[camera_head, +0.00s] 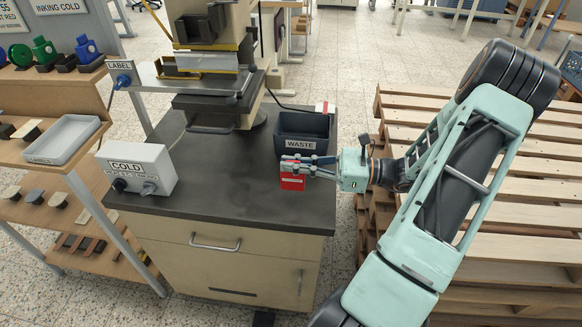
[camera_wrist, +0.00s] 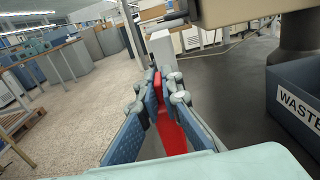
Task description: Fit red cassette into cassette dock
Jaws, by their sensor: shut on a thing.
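The red cassette (camera_head: 292,183) hangs upright between the fingers of my gripper (camera_head: 297,164), over the right part of the dark bench top. It has a pale label on its face. In the wrist view the gripper (camera_wrist: 160,95) is shut on the red cassette (camera_wrist: 171,135), with a finger on each side hiding part of it. The stamping press (camera_head: 212,85) stands at the back of the bench, to the left of my gripper. I cannot tell which part is the cassette dock; a silver slide with yellow edges (camera_head: 207,63) is on the press.
A bin marked WASTE (camera_head: 305,130) stands just behind my gripper; it is also at right in the wrist view (camera_wrist: 300,100). A white control box marked COLD (camera_head: 136,168) is on the bench's left. The bench top (camera_head: 225,185) between is clear. Wooden pallets (camera_head: 510,200) are at right.

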